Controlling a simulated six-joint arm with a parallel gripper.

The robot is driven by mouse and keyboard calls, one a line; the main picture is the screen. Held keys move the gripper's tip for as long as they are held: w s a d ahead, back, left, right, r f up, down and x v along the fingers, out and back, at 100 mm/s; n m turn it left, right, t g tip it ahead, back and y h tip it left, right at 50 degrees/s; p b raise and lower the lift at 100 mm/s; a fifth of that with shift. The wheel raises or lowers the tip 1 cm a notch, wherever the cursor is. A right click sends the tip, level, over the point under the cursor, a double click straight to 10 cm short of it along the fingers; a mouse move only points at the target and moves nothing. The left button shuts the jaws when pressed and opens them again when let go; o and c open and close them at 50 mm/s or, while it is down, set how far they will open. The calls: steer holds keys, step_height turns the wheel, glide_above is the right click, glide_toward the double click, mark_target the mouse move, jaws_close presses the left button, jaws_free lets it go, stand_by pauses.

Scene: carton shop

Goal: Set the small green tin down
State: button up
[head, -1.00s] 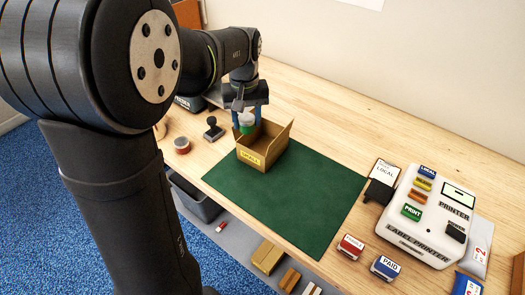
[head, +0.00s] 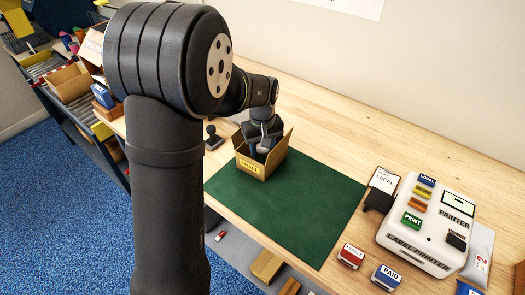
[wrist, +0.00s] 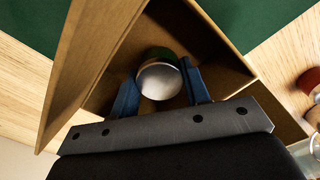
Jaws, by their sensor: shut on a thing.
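The small green tin (wrist: 160,78) shows its pale round lid and a sliver of green side in the wrist view. My gripper (wrist: 160,85) is shut on it, one blue finger on each side. In the head view my gripper (head: 262,148) reaches down into the open carton (head: 250,166), and the tin is hidden there. The carton also shows in the wrist view (wrist: 225,43), with its walls around the fingers and the tin. I cannot tell whether the tin touches the carton floor.
The carton stands on a green mat (head: 300,210). A black-handled stamp (head: 213,138) stands left of it. The label printer (head: 425,225) is at right, with a red stamp (head: 350,255) and a blue stamp (head: 385,277) in front. The mat's right part is clear.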

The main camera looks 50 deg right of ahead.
steer(key=shift+f, duration=0.6)
steer(key=shift+f, duration=0.15)
steer(key=o, duration=1)
step_height(320, 180, up, 12)
step_height(320, 180, down, 12)
steer(key=shift+r, duration=1.95)
